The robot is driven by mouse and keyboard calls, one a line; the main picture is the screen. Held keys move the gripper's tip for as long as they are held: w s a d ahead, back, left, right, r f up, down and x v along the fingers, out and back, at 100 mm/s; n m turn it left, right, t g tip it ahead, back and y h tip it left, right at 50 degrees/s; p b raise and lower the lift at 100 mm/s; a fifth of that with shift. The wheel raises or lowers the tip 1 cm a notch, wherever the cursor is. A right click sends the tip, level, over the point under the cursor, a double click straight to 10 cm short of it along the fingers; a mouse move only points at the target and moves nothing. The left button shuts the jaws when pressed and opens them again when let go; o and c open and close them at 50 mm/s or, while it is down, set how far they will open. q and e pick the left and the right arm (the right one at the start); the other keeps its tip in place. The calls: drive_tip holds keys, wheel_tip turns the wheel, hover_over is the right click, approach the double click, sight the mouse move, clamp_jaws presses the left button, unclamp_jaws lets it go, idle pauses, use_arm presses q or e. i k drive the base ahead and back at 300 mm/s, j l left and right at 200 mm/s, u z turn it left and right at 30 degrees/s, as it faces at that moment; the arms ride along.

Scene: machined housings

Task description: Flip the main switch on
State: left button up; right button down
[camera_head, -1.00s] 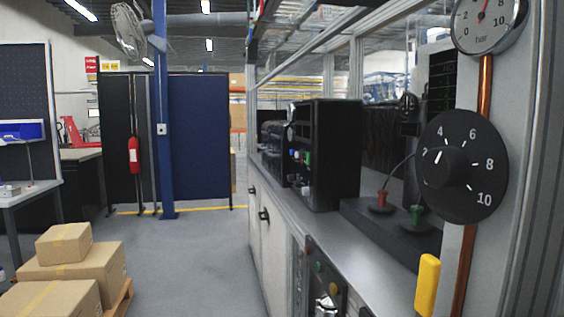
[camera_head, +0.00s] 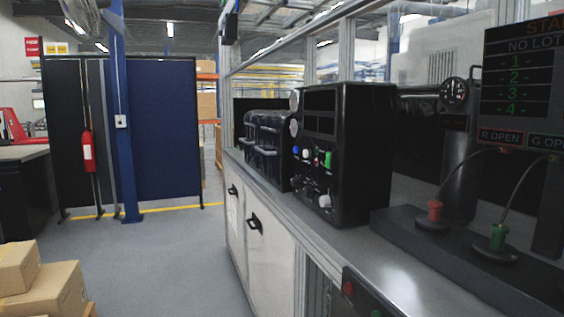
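I cannot make out for certain which part is the main switch. A dark control panel (camera_head: 362,292) on the front of the bench is cut off by the bottom edge; a red button or lamp (camera_head: 347,287) and part of a green one (camera_head: 376,314) show on it. A black machine (camera_head: 362,150) stands on the bench with small coloured buttons and pale knobs on its left face. Neither of my grippers is in view.
The bench top (camera_head: 395,285) runs along the right, with a dark block bearing a red plug (camera_head: 434,210) and a green plug (camera_head: 497,237). A display (camera_head: 520,85) hangs at the upper right. Cardboard boxes (camera_head: 45,291) stand lower left. The grey floor (camera_head: 170,265) between is clear.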

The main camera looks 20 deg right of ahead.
sight(329, 156)
drive_tip(key=i+j+u, duration=0.15)
drive_tip(key=i, duration=0.35)
drive_tip(key=i+j+u, duration=0.15)
drive_tip(key=i, duration=0.4)
